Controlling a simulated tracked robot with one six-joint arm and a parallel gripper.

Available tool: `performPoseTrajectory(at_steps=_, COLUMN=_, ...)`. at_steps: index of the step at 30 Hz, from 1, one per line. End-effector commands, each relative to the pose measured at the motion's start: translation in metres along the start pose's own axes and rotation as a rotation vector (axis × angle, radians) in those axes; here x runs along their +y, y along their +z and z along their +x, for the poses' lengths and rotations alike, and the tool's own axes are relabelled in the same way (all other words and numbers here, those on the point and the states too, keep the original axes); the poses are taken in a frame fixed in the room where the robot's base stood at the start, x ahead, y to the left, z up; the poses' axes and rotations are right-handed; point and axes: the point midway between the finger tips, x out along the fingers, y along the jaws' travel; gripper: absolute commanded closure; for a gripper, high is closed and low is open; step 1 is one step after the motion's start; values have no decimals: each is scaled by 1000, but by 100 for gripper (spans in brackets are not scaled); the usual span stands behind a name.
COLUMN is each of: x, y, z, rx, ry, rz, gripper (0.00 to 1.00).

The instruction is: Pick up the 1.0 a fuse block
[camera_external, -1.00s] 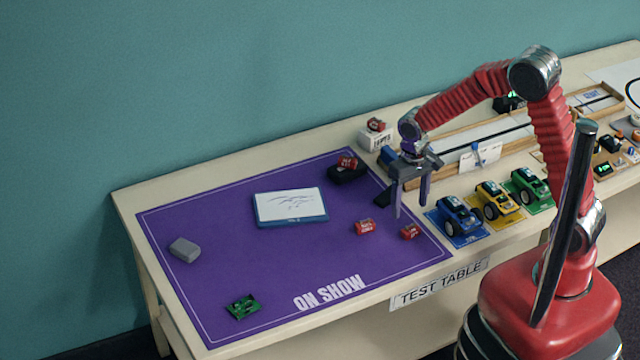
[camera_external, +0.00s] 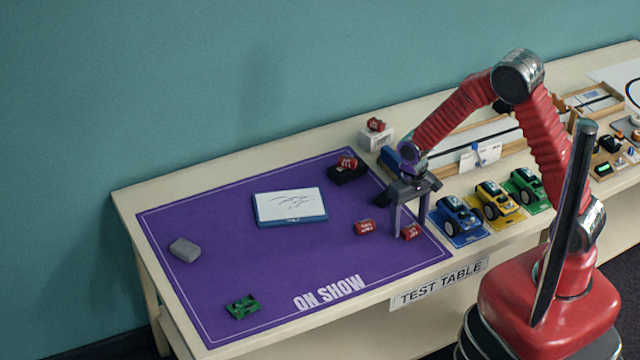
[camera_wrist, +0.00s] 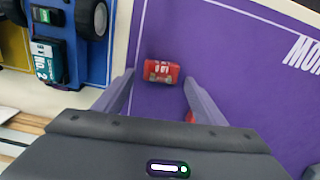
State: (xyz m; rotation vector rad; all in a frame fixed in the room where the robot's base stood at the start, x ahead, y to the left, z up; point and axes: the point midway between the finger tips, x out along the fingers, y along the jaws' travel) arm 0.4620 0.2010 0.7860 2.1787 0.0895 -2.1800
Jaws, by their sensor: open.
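Several small red blocks with white print are in view; I cannot read which is the 1.0 A fuse block. One red block (camera_external: 411,231) lies on the purple mat near its right front edge. My gripper (camera_external: 409,222) is open and points down over it. In the wrist view this red block (camera_wrist: 160,72) shows between the fingertips of my gripper (camera_wrist: 158,78), not held. A second red block (camera_external: 364,227) lies on the mat to the left. Part of a red block (camera_wrist: 189,117) shows beside the right finger in the wrist view, mostly hidden.
Other red blocks sit on a black block (camera_external: 345,175) and a white box (camera_external: 369,141). A blue toy car (camera_external: 457,215) stands close right of my gripper, with yellow and green cars beyond. A white-and-blue tablet (camera_external: 290,207) and grey block (camera_external: 185,249) lie left on the mat.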

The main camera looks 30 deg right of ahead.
Motion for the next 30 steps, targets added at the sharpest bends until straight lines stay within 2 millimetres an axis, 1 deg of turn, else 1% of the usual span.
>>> performPoseTrajectory(at_steps=3, x=0, y=0, z=6, rx=0, ry=0, rz=0, gripper=36)
performPoseTrajectory(at_steps=19, x=0, y=0, z=6, rx=0, ry=0, rz=0, gripper=37)
performPoseTrajectory(at_steps=30, x=0, y=0, z=6, rx=0, ry=0, rz=0, gripper=63)
